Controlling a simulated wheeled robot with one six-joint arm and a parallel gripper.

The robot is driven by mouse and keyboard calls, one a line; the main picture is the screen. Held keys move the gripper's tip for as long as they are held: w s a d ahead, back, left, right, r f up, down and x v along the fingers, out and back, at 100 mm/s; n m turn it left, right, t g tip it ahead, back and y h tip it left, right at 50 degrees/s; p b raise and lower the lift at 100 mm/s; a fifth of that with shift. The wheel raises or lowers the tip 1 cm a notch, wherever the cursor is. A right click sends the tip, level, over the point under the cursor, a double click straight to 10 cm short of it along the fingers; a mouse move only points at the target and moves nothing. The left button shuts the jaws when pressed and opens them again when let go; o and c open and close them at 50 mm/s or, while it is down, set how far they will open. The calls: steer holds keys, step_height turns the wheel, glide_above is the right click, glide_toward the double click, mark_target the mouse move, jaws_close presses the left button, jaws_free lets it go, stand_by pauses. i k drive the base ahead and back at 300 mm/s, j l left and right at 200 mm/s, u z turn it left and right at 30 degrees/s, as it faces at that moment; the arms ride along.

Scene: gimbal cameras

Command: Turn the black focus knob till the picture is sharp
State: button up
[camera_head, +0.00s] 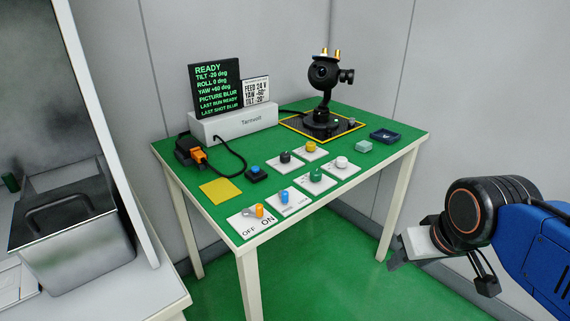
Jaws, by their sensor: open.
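A black knob (285,156) sits on a white plate in the middle of the green table. The black gimbal camera (323,75) stands on a dark, yellow-edged pad at the back right. A black screen (216,87) at the back left reads READY, TILT -26 deg, ROLL 0 deg, YAW +60 deg, PICTURE BLUR, LAST RUN READY, LAST SHOT BLUR. My gripper (396,258) is open and empty. It is right of the table's front right leg in the picture, well apart from every knob. Any mark on the black knob is too small to read.
A metal bin (75,245) stands at left.

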mark_target(285, 156)
steer(key=i+l+u, duration=0.4)
steer(key=l+u, duration=0.2)
steer(key=l, duration=0.15)
steer(key=i+l+u, duration=0.1)
steer(key=l+u, duration=0.2)
steer(key=i+l+u, duration=0.1)
steer(key=l+u, duration=0.2)
steer(key=l, duration=0.25)
steer(key=k, duration=0.4)
